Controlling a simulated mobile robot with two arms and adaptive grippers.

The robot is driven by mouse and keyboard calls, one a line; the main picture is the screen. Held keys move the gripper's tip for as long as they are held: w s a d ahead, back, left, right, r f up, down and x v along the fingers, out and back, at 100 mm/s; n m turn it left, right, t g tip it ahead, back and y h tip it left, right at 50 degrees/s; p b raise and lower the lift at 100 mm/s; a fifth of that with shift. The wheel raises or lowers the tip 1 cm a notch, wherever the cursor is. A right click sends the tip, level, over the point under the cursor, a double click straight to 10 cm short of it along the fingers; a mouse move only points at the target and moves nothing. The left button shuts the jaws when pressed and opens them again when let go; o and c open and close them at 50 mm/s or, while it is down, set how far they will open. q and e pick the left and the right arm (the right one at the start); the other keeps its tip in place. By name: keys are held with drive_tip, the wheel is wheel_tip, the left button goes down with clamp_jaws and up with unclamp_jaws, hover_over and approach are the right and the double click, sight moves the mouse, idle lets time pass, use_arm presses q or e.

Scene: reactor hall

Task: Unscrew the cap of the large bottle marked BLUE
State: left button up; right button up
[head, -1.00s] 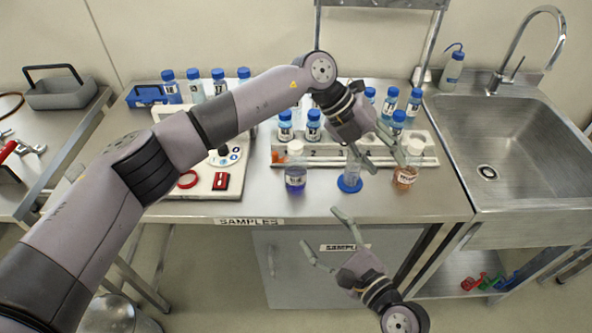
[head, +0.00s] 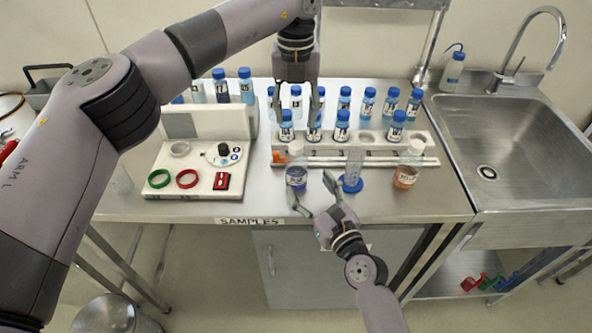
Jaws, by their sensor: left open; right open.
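A large bottle (head: 296,179) with purple-blue liquid, a white label and a white cap (head: 295,148) stands upright at the bench's front; its label is too small to read surely. My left gripper (head: 297,118) points down, open and empty, above and behind the cap, in front of the small blue-capped bottles. My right gripper (head: 311,188) is open at the bench's front edge, its fingers spread low near the bottle, one in front of it and one to its right. Whether it touches the bottle cannot be told.
A second large bottle (head: 404,177) with orange-brown liquid and a white cap stands right. Between them is a clear cylinder on a blue base (head: 351,184). A white rack (head: 430,158) holds several blue-capped bottles behind. A device panel (head: 205,185) lies left; a sink (head: 520,135) is right.

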sight(301, 172)
drive_tip(key=x, duration=0.7)
drive_tip(key=shift+w+a, duration=0.15)
drive_tip(key=shift+w, duration=0.1)
clamp_jaws()
idle(0.6)
